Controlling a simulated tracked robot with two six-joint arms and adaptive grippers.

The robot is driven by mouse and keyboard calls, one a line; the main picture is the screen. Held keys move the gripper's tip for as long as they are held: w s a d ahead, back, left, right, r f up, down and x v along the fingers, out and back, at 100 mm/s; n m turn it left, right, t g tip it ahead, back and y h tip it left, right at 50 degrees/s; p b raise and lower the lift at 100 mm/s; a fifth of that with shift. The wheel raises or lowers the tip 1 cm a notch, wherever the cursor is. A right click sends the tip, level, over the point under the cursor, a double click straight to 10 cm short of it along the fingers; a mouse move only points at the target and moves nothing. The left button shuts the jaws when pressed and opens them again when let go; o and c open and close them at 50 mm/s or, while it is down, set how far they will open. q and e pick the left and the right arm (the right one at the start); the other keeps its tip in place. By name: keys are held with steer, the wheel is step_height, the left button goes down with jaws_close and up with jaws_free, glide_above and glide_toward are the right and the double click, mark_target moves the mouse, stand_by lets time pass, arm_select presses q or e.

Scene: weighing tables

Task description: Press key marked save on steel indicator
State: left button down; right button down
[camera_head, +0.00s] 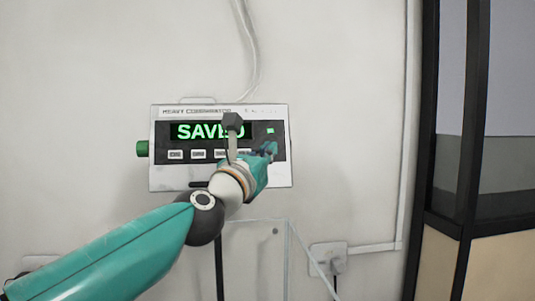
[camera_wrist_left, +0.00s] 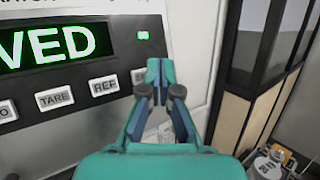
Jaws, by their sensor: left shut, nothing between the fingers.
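The steel indicator (camera_head: 270,112) hangs on the wall in the head view. Its green display (camera_head: 198,131) reads SAVED, partly covered by my arm; the wrist view shows the end of that word (camera_wrist_left: 48,45). A row of pale keys runs below, including TARE (camera_wrist_left: 55,98) and REF (camera_wrist_left: 104,86). A key at the row's right end (camera_wrist_left: 138,75) is partly hidden by my fingers, its label unreadable. My left gripper (camera_head: 270,148) is shut and empty, its fingertips in front of the panel's right end, also in the wrist view (camera_wrist_left: 159,68). I cannot tell whether they touch. My right gripper is out of view.
A green knob (camera_head: 142,149) sticks out of the indicator's left side. A cable (camera_head: 250,50) runs down the wall above it. A wall socket (camera_head: 328,258) is below right. A dark-framed partition (camera_head: 425,120) stands at the right. Metal equipment (camera_wrist_left: 270,165) shows low right in the wrist view.

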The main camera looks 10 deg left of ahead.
arm_select(q)
steer(key=s, duration=0.1)
steer(key=s+d+r+p, duration=0.1)
steer(key=s, duration=0.2)
steer(key=shift+s+d+r, duration=0.1)
steer(key=shift+d+r, duration=0.05)
steer(key=shift+d, duration=0.25)
stand_by(0.4)
